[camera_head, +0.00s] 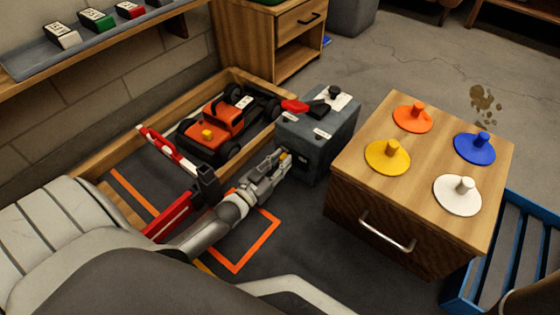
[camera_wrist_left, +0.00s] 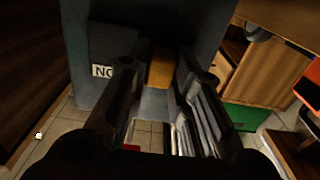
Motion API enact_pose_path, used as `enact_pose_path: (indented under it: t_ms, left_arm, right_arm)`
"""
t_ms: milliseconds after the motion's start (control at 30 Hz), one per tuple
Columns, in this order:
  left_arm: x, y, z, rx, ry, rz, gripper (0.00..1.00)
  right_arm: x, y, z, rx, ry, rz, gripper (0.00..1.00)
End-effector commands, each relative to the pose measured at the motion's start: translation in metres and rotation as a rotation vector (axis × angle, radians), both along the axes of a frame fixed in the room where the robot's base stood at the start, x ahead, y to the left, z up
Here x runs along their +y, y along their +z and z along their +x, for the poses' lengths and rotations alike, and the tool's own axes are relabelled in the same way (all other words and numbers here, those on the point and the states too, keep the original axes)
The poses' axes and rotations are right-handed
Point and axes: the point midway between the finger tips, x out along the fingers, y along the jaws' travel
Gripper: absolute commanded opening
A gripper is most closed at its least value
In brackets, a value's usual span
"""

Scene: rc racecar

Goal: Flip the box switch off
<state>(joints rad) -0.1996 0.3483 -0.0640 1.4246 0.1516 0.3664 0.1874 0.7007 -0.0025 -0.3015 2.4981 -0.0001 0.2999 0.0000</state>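The grey switch box (camera_head: 307,150) stands between the wooden-framed pit and a wooden cabinet, with a red-and-black lever piece (camera_head: 297,105) and white labels on top. My left gripper (camera_head: 283,162) is at the box's near left face. In the left wrist view the box's grey face (camera_wrist_left: 105,20) fills the upper middle, with a label (camera_wrist_left: 102,71) that looks like "NO". A yellow-orange piece (camera_wrist_left: 160,72) on that face shows between my left gripper's parted fingers (camera_wrist_left: 155,80). I cannot tell whether the fingers touch it. My right gripper is not in view.
An orange and black toy car (camera_head: 217,128) sits in the wooden-framed pit, beside a red and white bar (camera_head: 166,151). The wooden cabinet (camera_head: 375,195) to the right carries orange, yellow, blue and white knobbed discs. A blue slatted crate (camera_head: 508,250) stands at the far right.

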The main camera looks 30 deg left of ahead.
Motion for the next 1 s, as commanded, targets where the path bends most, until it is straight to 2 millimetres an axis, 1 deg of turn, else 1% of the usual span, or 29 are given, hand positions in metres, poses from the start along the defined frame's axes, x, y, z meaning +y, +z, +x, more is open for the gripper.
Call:
enact_pose_path:
  t_ms: [33, 100, 167, 433, 567, 667, 733, 1000]
  left_arm:
    - [0.005, 0.0, 0.0, 0.003, 0.008, 0.003, 0.27]
    - [0.005, 0.0, 0.0, 0.003, 0.007, 0.003, 0.36]
    - [0.004, 0.0, 0.0, 0.003, 0.006, 0.003, 0.43]
    - [0.003, 0.0, 0.0, 0.002, 0.004, 0.002, 0.43]
    - [0.003, 0.0, -0.005, 0.002, 0.003, 0.002, 0.43]
    - [0.004, -0.001, -0.017, 0.004, 0.003, 0.002, 0.43]
    - [0.005, -0.001, -0.028, 0.005, 0.004, 0.002, 0.43]
    - [0.009, -0.001, -0.081, 0.005, 0.005, 0.002, 0.43]
  right_arm:
    - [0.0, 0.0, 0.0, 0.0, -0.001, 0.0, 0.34]
    - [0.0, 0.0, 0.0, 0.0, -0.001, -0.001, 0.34]
    - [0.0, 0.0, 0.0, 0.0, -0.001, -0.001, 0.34]
    - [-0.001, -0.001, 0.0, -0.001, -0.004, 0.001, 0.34]
    - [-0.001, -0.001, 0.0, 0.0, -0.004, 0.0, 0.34]
    - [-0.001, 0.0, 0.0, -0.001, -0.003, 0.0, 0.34]
    - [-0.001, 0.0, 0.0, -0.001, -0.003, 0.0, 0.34]
    - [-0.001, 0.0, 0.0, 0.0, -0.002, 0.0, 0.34]
